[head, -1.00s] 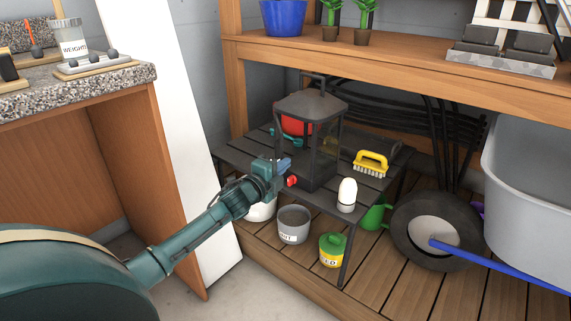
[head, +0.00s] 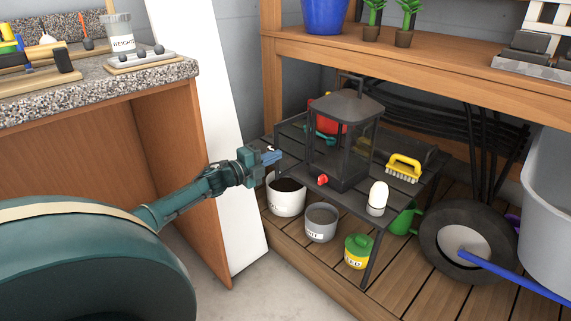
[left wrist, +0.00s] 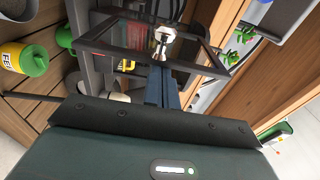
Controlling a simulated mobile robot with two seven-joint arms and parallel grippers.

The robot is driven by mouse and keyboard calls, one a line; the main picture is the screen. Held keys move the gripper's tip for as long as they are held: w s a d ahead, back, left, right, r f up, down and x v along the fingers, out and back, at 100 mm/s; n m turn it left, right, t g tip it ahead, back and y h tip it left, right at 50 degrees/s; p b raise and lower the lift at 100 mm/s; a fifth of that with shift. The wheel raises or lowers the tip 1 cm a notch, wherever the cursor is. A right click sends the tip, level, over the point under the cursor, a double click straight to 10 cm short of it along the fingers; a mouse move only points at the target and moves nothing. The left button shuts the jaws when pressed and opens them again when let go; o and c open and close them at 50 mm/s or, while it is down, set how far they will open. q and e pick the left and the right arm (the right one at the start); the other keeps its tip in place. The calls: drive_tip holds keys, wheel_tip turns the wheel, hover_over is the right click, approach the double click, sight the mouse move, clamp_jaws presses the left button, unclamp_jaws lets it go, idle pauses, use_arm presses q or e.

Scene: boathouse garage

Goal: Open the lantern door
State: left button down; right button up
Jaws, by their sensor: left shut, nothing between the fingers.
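The dark lantern (head: 343,138) stands upright on a low dark slatted table, with clear panes and a peaked roof. A dark framed panel, which looks like its door (head: 277,135), stands out to the left from the lantern body, so the door looks open. My left gripper (head: 271,157) is shut and empty, close to the panel's outer edge; whether they touch is unclear. In the left wrist view the shut blue fingers (left wrist: 161,88) point toward a dark frame (left wrist: 205,69). A small red part (head: 322,180) shows low at the lantern's front. My right gripper is not in view.
On the low table (head: 350,207) are a yellow brush (head: 404,167) and a white bulb-like object (head: 377,197). Pots (head: 286,196) and a yellow-green tin (head: 358,251) stand below. A wheelbarrow wheel (head: 460,243) is at right, a stone-topped counter (head: 100,85) at left.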

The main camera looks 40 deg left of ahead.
use_arm(q)
drive_tip(key=a+b, duration=0.1)
drive_tip(key=a, duration=0.1)
drive_tip(key=shift+w+a, duration=0.15)
drive_tip(key=shift+a, duration=0.15)
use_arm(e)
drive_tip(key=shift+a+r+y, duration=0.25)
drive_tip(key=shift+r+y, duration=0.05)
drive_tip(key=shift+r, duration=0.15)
use_arm(q)
drive_tip(key=shift+r, duration=0.1)
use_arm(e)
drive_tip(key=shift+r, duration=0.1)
